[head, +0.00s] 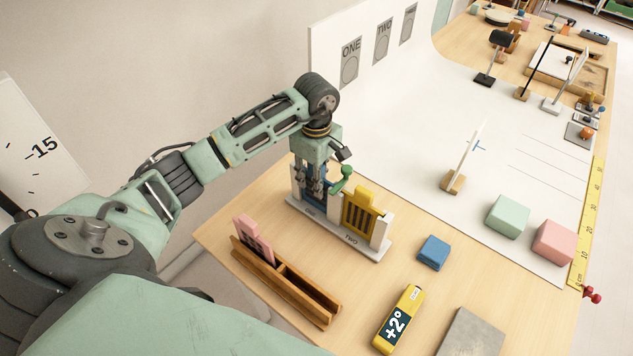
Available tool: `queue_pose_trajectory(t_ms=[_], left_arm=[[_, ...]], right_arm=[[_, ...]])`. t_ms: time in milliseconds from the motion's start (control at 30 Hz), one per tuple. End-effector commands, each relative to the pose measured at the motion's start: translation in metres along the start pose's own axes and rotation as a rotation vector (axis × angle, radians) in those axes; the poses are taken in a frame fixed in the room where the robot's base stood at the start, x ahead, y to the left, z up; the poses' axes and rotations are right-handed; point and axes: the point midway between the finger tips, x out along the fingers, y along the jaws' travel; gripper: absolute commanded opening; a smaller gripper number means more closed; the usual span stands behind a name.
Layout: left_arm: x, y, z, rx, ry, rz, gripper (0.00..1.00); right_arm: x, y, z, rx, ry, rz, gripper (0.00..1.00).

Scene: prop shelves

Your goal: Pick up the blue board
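A white stand (377,254) marked ONE and TWO sits on the wooden table. The blue board (319,200) is upright in the ONE slot, mostly hidden behind my gripper. My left gripper (315,188) points down over the ONE slot, with its fingers at the blue board. I cannot tell whether the fingers are closed on it or just around it. A yellow slotted board (360,215) stands in the TWO slot. A green-knobbed part (345,175) shows just right of the gripper. My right gripper is not in view.
A wooden rack (290,290) in front holds a pink board (252,240). A blue block (433,252), a yellow +2° piece (399,320) and a grey slab (474,335) lie to the right. A white panel (340,60) rises behind. Green (508,215) and pink (556,243) blocks stand farther right.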

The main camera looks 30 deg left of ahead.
Motion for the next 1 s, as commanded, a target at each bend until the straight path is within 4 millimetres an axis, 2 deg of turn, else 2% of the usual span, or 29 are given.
queue_pose_trajectory(t_ms=[133, 367, 700, 1000], left_arm=[[0.013, 0.000, 0.001, 0.000, 0.000, -0.001, 0.28], [0.015, 0.000, 0.000, 0.001, 0.001, 0.001, 0.28], [0.015, 0.000, 0.000, 0.000, 0.001, 0.001, 0.00], [0.015, 0.001, 0.000, 0.000, 0.000, 0.002, 0.00]], right_arm=[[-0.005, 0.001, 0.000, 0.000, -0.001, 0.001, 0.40], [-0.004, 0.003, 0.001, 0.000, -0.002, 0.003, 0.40], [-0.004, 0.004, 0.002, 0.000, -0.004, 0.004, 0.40], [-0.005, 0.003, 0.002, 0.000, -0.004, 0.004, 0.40]])
